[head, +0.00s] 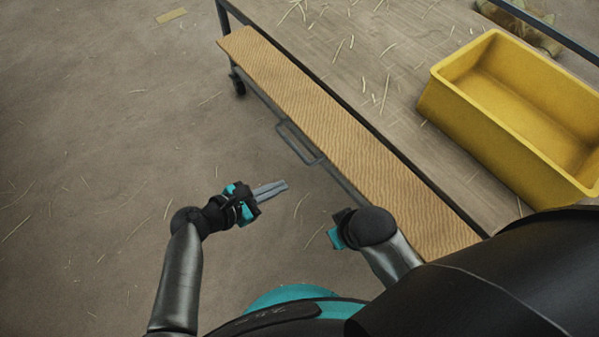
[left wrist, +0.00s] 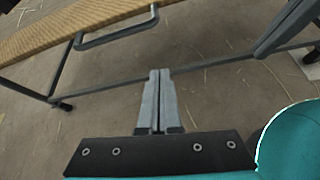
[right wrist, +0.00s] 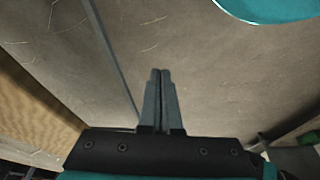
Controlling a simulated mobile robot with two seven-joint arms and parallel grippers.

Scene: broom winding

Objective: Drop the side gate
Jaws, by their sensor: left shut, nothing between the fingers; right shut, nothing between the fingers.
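The side gate (head: 335,125) is a long tan wood-grain panel along the near side of a cart; its broad face shows from above. I cannot tell its exact tilt. A grey metal handle (head: 300,143) sticks out from its outer edge; it also shows in the left wrist view (left wrist: 118,32). My left gripper (head: 285,186) is shut and empty, apart from the handle, on the near side. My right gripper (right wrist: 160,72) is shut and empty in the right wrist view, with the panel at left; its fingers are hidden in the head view.
The cart bed (head: 370,75) beyond the gate holds scattered straw and a yellow bin (head: 490,140) at right. A dark caster (head: 237,84) stands under the cart's far left end. The floor (head: 90,150) at left is open with loose straw.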

